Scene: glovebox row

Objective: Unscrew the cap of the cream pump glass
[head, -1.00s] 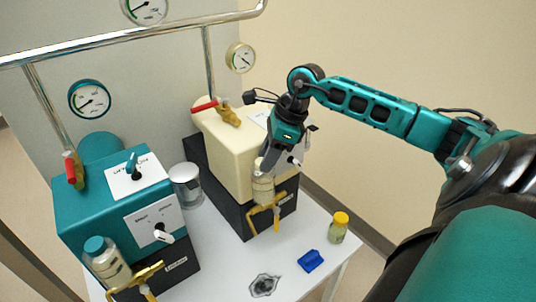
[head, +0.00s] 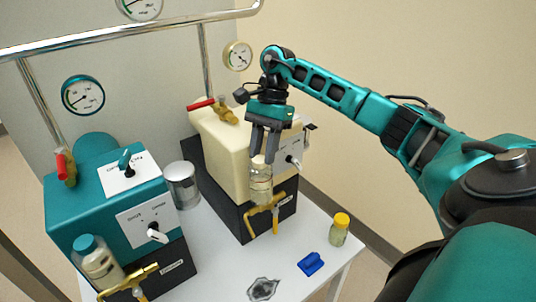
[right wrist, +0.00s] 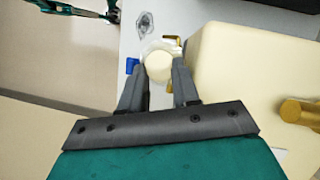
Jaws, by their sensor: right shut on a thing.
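The cream pump glass (head: 261,187) is a clear jar standing upright at the front of the cream pump (head: 223,138), above its brass valve. Its cream cap (head: 258,160) sits at the jar's top; whether it is loose cannot be told. My right gripper (head: 264,158) comes from above, pointing down, its two fingers shut on the cap. In the right wrist view the round cap (right wrist: 158,68) lies between the fingertips (right wrist: 160,62), with part of the jar behind it.
A teal pump (head: 105,195) with a teal-capped jar (head: 97,262) stands at left. A metal canister (head: 182,187) sits between the pumps. Brass valve handles (head: 266,208) stick out below the glass.

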